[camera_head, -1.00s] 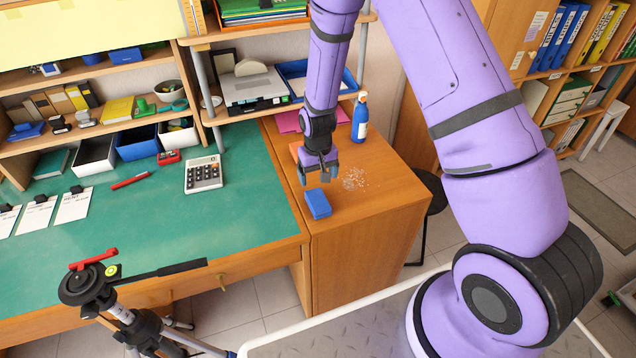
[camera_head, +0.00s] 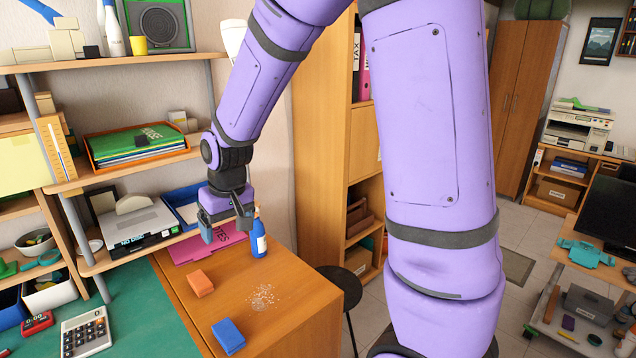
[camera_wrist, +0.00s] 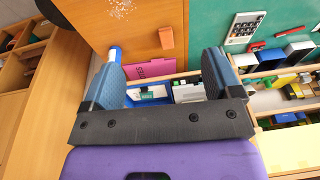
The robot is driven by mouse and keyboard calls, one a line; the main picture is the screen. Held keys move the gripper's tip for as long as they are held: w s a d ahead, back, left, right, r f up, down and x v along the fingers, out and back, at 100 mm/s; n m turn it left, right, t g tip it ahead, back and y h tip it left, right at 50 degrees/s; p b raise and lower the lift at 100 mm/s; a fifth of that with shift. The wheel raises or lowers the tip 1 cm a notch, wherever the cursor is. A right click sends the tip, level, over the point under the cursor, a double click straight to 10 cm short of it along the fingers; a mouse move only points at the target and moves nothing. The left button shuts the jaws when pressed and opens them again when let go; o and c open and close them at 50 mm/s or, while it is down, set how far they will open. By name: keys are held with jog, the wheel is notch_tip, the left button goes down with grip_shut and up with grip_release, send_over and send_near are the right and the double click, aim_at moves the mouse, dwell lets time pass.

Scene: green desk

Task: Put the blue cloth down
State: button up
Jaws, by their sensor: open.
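The blue cloth (camera_head: 228,335) is a small, folded block lying flat on the wooden desk section near its front left, beside the green desktop. It does not show in the wrist view. My gripper (camera_head: 227,228) is open and empty, raised above the back of the wooden section, well away from the cloth. In the wrist view, the two blue-grey fingers of my gripper (camera_wrist: 162,68) stand wide apart with nothing between them.
An orange block (camera_head: 201,283) lies behind the cloth, with white crumbs (camera_head: 263,296) to its right. A blue spray bottle (camera_head: 259,238) stands close to my gripper, and a pink folder (camera_head: 208,246) lies behind. Shelves (camera_head: 140,262) stand at the left. A calculator (camera_head: 86,330) lies on the green desktop.

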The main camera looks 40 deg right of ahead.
jog(key=s+d+r+t, duration=0.1)
jog(key=s+d+r, duration=0.1)
jog(key=s+r, duration=0.6)
jog(key=s+d+r+t, duration=0.2)
jog(key=s+r, duration=0.6)
jog(key=s, duration=0.7)
jog(key=shift+s+r+h, duration=0.15)
jog(key=shift+s+h, duration=0.15)
